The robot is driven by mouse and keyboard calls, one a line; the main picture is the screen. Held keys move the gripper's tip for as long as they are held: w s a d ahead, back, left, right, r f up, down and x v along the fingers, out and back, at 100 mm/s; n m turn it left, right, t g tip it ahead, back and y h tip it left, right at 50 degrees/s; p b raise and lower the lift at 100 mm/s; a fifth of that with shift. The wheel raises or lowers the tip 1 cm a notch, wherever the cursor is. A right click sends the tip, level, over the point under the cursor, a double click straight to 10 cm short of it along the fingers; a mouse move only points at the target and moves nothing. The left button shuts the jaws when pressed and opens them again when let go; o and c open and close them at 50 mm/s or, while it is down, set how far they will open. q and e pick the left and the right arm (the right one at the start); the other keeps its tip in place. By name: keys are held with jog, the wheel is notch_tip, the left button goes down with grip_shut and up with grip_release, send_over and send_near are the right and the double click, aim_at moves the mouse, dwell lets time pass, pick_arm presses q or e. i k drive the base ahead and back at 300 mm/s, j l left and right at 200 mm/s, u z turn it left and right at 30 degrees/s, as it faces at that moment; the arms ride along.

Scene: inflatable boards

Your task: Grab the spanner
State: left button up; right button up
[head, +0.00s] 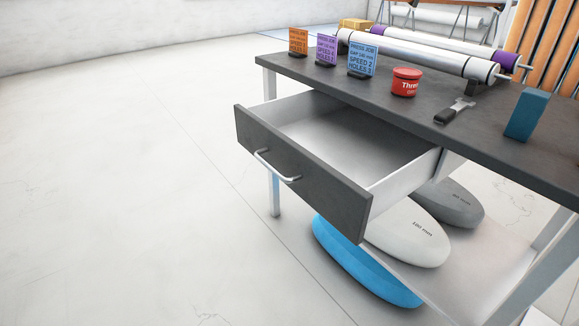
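The spanner (455,110) lies on the dark table top, to the right of a red tin. It has a dark handle toward the front edge and a lighter metal head pointing back. Nothing touches it. Neither of my grippers shows in the head view.
The table (515,166) has an open, empty-looking drawer (330,135) jutting out at its front. A red tin (406,82), a teal block (526,115), small signs (362,60) and long rollers (420,53) stand on top. Boards (405,232) lie below. Floor at left is clear.

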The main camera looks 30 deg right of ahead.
aim_at(443, 117)
jog(key=k+z, duration=0.1)
jog(key=z, duration=1.75)
jog(key=i+j, duration=0.1)
jog(key=j+z, duration=0.05)
jog(key=j, duration=0.05)
